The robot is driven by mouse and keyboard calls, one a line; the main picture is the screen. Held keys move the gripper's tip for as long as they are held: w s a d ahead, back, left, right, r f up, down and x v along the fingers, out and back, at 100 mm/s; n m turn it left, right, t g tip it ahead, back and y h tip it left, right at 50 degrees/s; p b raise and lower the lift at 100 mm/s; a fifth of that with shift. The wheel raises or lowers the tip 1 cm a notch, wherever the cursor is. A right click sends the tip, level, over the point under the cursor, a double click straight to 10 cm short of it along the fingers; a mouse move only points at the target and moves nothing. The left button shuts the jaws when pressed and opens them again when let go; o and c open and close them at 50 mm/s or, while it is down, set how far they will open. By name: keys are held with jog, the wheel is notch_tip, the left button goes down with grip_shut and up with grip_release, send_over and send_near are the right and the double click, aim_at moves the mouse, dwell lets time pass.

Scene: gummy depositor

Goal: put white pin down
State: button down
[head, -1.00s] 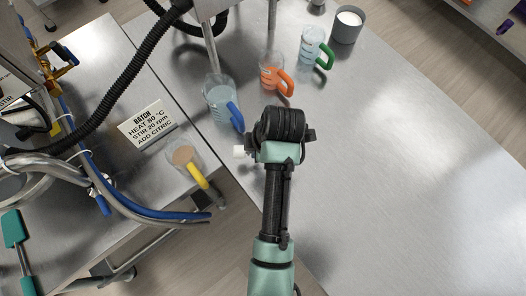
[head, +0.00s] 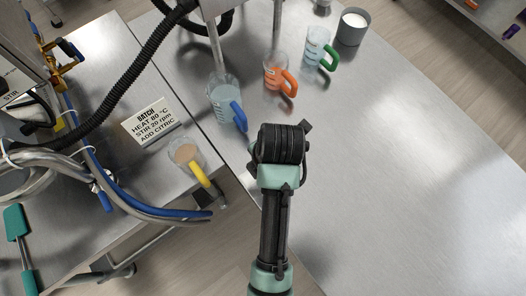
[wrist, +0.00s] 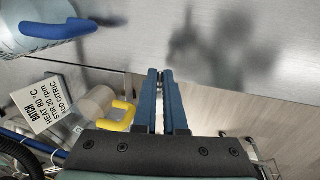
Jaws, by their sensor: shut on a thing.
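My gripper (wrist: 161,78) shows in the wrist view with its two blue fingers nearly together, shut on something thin. The white pin can hardly be made out; only a pale strip shows between the fingers. In the head view my own wrist hides the gripper and whatever it holds. In the wrist view the fingertips overlap the edge of the steel table (wrist: 235,50), with the floor below. I cannot tell the height of the fingertips above it.
A blue-handled beaker (head: 224,101) stands just beyond my wrist, with orange-handled (head: 275,72) and green-handled (head: 316,47) beakers and a grey cup (head: 353,28) farther back. A yellow-handled beaker (head: 186,153) and a batch sign (head: 151,122) are at left. The right of the table is clear.

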notch_tip(320, 180, down, 8)
jog(key=shift+r+p, duration=0.25)
jog(key=shift+p, duration=0.4)
jog(key=c, duration=1)
grip_release()
jog(key=shift+f, duration=0.1)
